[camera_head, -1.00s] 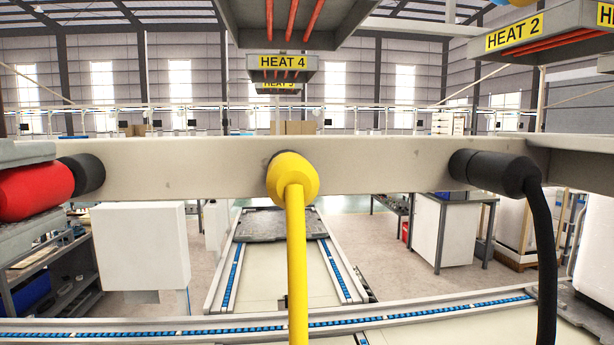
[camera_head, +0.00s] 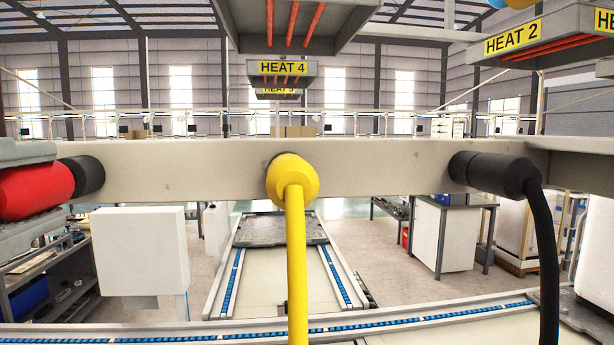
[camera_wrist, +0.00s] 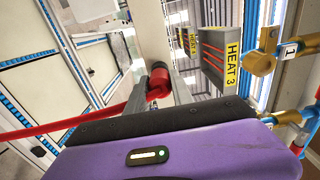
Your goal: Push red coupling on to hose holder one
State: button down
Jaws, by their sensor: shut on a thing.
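The red coupling (camera_head: 36,191) is at the left edge in the head view, lying roughly level. Its right end meets a black holder stub (camera_head: 88,174) on the pale beam (camera_head: 180,170); I cannot tell how far it is pushed on. My gripper (camera_head: 45,190) is shut on the coupling, with grey fingers above and below it. In the wrist view the red coupling (camera_wrist: 158,82) sits between my two fingers (camera_wrist: 158,92), against the black stub. A red hose (camera_wrist: 60,122) runs left from it. No number shows on this holder.
A yellow coupling (camera_head: 292,182) with its hose hangs at mid-beam, and a black coupling (camera_head: 500,174) with its hose at the right. Heater panels marked HEAT 2 (camera_head: 512,38) and HEAT 4 (camera_head: 282,68) hang above. Conveyors (camera_head: 280,275) lie below. The beam between couplings is bare.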

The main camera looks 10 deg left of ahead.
jog(key=shift+w+a, duration=0.15)
jog(key=shift+w, duration=0.45)
jog(key=c, duration=1)
grip_release()
jog(key=shift+c, duration=0.2)
jog(key=b+v, duration=0.2)
jog(key=v, duration=0.6)
jog(key=shift+b, duration=0.35)
